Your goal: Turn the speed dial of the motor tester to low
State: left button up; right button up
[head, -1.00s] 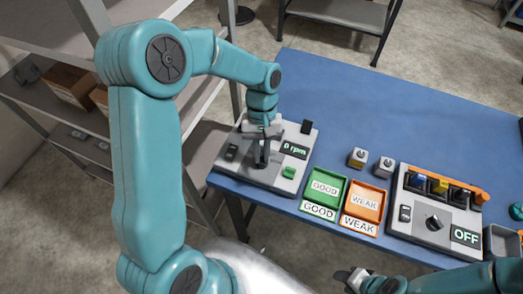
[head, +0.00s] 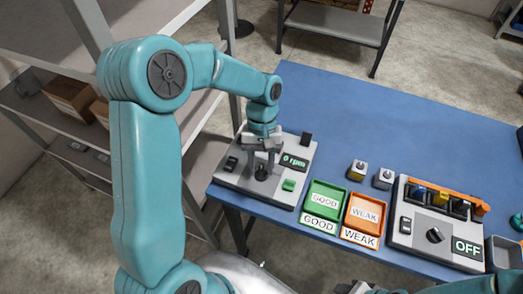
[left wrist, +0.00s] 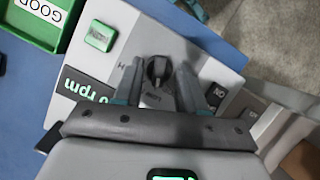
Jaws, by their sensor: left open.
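The motor tester (head: 228,178) is a grey box at the near left corner of the blue table. Its display (head: 294,162) reads 0 rpm. Its dark speed dial (head: 261,173) stands on the top face and also shows in the left wrist view (left wrist: 157,70). A label that looks like LOW is beside the dial there; the dial's exact setting is hard to tell. My left gripper (head: 261,165) is open and points down over the dial, one finger on each side. Contact cannot be told. Only a sliver of my right gripper (head: 362,289) shows at the bottom edge.
The tester has a green button (head: 288,185) and a black switch (head: 231,163). To its right are a green GOOD tray (head: 321,222) and an orange WEAK tray (head: 377,214). Another device (head: 407,231) reads OFF. The table's far part is clear.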

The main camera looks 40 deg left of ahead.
pick_arm(q)
jog(key=v, duration=1.6)
jog(key=shift+s+d+r, duration=0.1)
